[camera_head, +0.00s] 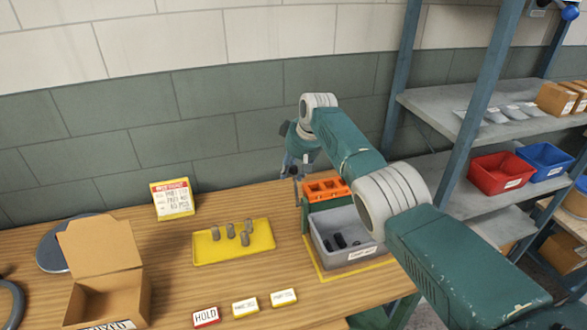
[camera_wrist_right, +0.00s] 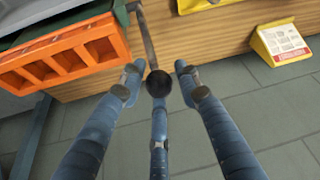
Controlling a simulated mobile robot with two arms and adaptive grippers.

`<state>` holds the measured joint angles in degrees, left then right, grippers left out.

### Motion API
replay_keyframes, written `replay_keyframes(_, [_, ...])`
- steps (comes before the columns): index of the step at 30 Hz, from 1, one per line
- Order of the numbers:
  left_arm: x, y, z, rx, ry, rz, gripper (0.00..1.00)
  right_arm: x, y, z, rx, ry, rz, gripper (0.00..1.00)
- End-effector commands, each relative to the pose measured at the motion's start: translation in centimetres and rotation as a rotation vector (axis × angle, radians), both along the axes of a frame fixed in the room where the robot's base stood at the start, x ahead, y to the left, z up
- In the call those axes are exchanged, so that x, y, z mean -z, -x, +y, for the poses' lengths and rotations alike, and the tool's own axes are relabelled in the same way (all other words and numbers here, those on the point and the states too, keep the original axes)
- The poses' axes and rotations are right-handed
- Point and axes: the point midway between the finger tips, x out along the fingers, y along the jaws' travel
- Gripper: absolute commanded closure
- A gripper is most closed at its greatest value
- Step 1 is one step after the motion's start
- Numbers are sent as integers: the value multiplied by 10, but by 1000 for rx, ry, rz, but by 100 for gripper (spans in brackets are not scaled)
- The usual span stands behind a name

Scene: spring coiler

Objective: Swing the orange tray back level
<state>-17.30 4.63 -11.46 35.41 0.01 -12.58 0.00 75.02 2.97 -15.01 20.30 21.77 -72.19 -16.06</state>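The orange tray (camera_head: 325,189), with a row of pockets, sits at the back edge of the grey bin on the bench; it also shows large at upper left in the right wrist view (camera_wrist_right: 70,57). How far it is tilted is hard to tell. A metal lever (camera_wrist_right: 147,38) beside it ends in a black ball knob (camera_wrist_right: 158,84). My right gripper (camera_wrist_right: 158,75) has its fingers around the knob, with small gaps showing at both sides. In the head view, my right gripper (camera_head: 294,172) is just left of the tray. My left gripper is not in view.
The grey bin (camera_head: 352,257) holds dark parts. A yellow tray (camera_head: 215,257) with several grey cylinders lies left of it. An open cardboard box (camera_head: 138,297), a yellow sign (camera_head: 173,199) and label cards stand on the bench. Shelves with red and blue bins (camera_head: 500,173) are right.

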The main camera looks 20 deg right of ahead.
Motion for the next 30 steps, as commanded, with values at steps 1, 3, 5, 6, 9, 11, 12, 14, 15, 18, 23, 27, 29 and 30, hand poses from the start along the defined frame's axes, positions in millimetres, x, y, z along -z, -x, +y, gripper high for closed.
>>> replay_keyframes(1, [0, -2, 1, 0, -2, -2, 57, 0, 0, 0, 0, 0, 0, 67])
replay_keyframes(3, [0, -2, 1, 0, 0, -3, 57, -2, 1, -1, 0, 0, -1, 67])
replay_keyframes(5, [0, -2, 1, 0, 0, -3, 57, -6, 2, -1, 0, 0, -1, 67])
replay_keyframes(6, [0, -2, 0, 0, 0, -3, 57, -9, 3, -2, 0, -1, -2, 67])
replay_keyframes(9, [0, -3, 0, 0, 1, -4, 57, -18, 7, -3, -1, 0, -2, 67])
replay_keyframes(11, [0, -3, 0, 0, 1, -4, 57, -26, 10, -4, -1, 0, -3, 67])
replay_keyframes(12, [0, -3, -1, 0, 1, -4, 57, -35, 13, -5, -1, 0, -4, 67])
replay_keyframes(14, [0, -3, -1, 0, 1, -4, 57, -46, 18, -7, 0, 1, -4, 67])
replay_keyframes(15, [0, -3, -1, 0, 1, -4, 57, -56, 21, -8, 0, 1, -5, 67])
replay_keyframes(18, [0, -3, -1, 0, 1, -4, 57, -75, 29, -10, 0, 1, -4, 67])
replay_keyframes(23, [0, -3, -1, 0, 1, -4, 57, -98, 39, -13, 0, 0, -3, 67])
replay_keyframes(27, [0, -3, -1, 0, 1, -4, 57, -108, 43, -14, 0, 0, -1, 67])
replay_keyframes(29, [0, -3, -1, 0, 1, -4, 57, -110, 44, -14, 0, 0, -1, 67])
replay_keyframes(30, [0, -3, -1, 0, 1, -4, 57, -110, 44, -14, 0, 0, -1, 67])
